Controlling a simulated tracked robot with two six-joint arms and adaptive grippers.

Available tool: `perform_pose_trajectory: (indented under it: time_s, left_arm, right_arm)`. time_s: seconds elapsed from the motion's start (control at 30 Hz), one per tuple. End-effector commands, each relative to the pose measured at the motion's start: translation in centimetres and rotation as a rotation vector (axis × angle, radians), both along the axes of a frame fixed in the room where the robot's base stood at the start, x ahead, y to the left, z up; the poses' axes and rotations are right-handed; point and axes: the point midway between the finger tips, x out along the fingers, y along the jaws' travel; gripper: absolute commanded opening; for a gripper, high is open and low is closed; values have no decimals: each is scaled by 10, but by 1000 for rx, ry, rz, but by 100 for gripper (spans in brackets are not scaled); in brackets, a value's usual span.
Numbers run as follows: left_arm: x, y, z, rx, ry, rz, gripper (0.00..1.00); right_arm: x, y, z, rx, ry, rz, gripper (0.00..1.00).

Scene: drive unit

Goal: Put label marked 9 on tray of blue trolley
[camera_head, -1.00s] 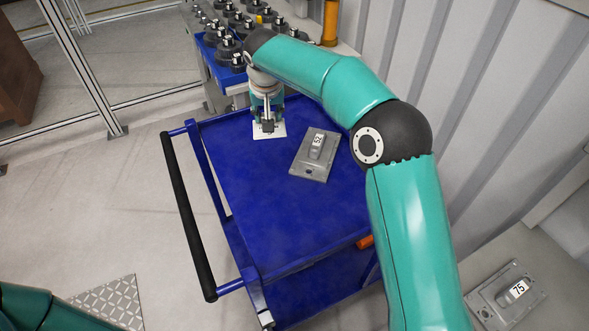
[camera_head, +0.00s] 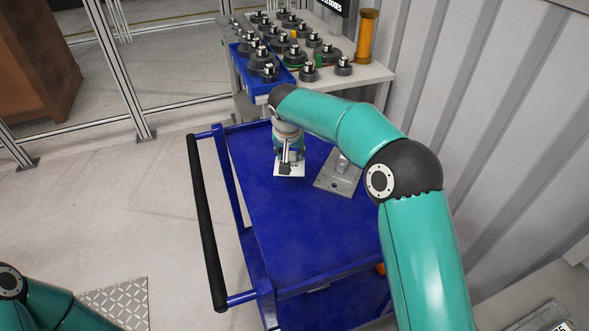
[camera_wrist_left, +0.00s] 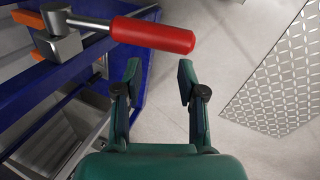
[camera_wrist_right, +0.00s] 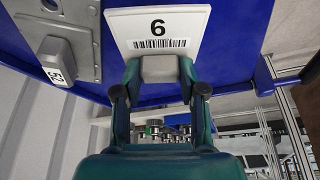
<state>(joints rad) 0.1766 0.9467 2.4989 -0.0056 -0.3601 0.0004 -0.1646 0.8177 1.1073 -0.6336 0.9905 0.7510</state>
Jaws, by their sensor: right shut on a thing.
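The blue trolley (camera_head: 220,160) stands in the middle of the head view, with its flat blue tray (camera_head: 290,235) on top. My right gripper (camera_head: 289,152) is over the far part of the tray, shut on the grey block of a white label (camera_head: 289,171). In the right wrist view the label (camera_wrist_right: 188,24) shows one digit, reading as 6 from this side, with a barcode under it. I cannot tell whether the label touches the tray. My left gripper (camera_wrist_left: 158,84) is open and empty in the left wrist view.
A grey plate (camera_head: 335,186) lies on the tray right of the label; its block (camera_wrist_right: 57,62) reads 52. Several dark gears (camera_head: 292,57) stand on a table behind. A red-handled lever (camera_wrist_left: 153,34) is close to my left gripper. The tray's near part is clear.

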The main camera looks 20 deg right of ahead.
Motion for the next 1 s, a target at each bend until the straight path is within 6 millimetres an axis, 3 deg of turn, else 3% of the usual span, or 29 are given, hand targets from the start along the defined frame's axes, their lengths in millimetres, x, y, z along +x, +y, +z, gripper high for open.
perform_pose_trajectory:
  time_s: [0.5,0.9,0.93,1.0]
  left_arm:
    - [0,0,4,0,0,0,40]
    - [0,0,0,0,0,0,40]
    - [0,0,1,0,0,0,40]
    - [0,0,2,0,0,0,40]
  right_arm:
    - [0,-1,-56,0,1,-1,4]
    - [0,-1,-63,1,-1,-3,4]
    - [0,-1,-62,1,-1,-3,46]
    - [0,-1,-62,1,-1,-3,57]
